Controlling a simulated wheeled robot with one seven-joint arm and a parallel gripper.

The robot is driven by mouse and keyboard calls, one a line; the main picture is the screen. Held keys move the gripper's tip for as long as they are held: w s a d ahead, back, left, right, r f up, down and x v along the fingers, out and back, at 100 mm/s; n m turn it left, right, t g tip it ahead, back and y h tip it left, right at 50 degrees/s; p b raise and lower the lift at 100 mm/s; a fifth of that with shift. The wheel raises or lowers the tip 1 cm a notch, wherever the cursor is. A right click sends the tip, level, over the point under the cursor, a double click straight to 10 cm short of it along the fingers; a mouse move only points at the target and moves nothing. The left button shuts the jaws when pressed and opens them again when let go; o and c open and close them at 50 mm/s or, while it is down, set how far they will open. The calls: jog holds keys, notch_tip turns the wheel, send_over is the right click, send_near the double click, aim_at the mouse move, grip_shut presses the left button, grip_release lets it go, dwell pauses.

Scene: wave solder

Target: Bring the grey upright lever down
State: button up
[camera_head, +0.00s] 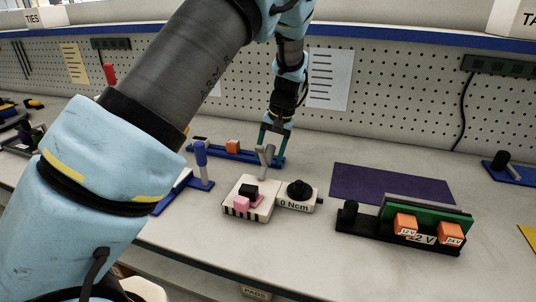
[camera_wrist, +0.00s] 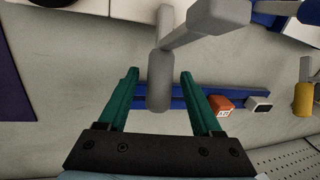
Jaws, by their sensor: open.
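The grey lever (camera_head: 265,158) stands upright on the white fixture (camera_head: 240,208) near the middle of the bench. In the wrist view the grey lever (camera_wrist: 159,82) lies between the two green fingers in the picture, with a gap on each side. My gripper (camera_head: 276,133) is open and just behind and above the lever's top in the head view. It also shows in the wrist view (camera_wrist: 158,73), with nothing clamped. I cannot tell whether the fingertips reach down to the lever's height.
A blue-handled lever (camera_head: 201,155) stands just left of the fixture. A blue rail (camera_head: 262,159) with an orange block (camera_head: 232,146) lies behind. A dial box (camera_head: 297,203) adjoins on the right. A purple mat (camera_head: 390,184) and a green board (camera_head: 425,214) are farther right.

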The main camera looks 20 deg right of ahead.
jog(key=shift+a+f, duration=0.1)
jog(key=shift+f, duration=0.45)
grip_shut()
jog(key=shift+w, duration=0.1)
dwell(1.0)
